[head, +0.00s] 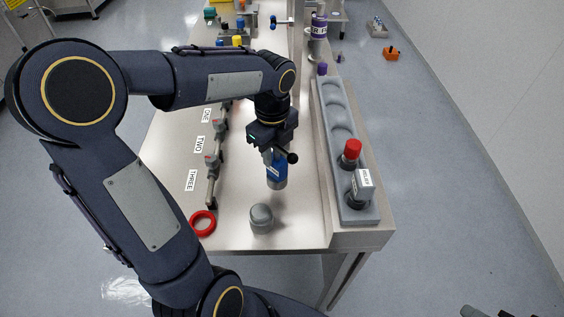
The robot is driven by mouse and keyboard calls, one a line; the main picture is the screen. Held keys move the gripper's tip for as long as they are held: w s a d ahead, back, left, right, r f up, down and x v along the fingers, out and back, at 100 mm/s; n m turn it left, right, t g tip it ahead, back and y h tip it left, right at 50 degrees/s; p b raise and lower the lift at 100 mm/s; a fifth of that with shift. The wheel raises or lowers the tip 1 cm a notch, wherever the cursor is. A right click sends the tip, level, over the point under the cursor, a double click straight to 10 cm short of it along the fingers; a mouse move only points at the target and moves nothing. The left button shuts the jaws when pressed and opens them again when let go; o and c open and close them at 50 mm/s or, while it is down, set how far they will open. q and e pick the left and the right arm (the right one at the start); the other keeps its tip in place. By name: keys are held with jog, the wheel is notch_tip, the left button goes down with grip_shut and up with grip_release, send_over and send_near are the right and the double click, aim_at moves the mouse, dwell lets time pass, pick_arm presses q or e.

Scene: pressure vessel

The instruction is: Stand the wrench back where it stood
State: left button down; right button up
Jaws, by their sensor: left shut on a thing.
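My left gripper (272,143) points down over the right half of the steel bench and is shut on a blue tool with a white label (277,168), taken to be the wrench. The tool hangs roughly upright, with a grey lower end and a black ball knob beside its top. It is hard to tell whether its lower end touches the bench. A grey domed piece (261,218) stands on the bench just in front of it. Dark pieces at the bottom right corner may be part of my right gripper; its jaws cannot be made out.
A grey rack (361,214) runs along the bench's right side, with empty round sockets, a red-capped part (351,151) and a white-labelled part (363,182). A red ring (202,222) lies front left, near a pipe with valves (213,162). A purple cylinder (319,27) stands farther back.

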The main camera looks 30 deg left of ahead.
aim_at(282, 166)
pick_arm(q)
jog(key=shift+w+d+f, duration=0.4)
jog(key=shift+d+f, duration=0.2)
jog(key=shift+f, duration=0.25)
jog(key=shift+w+d+f, duration=0.1)
jog(key=shift+d+f, duration=0.05)
jog(key=shift+f, duration=1.6)
jog(key=shift+f, duration=0.15)
jog(key=c, duration=1.1)
grip_release()
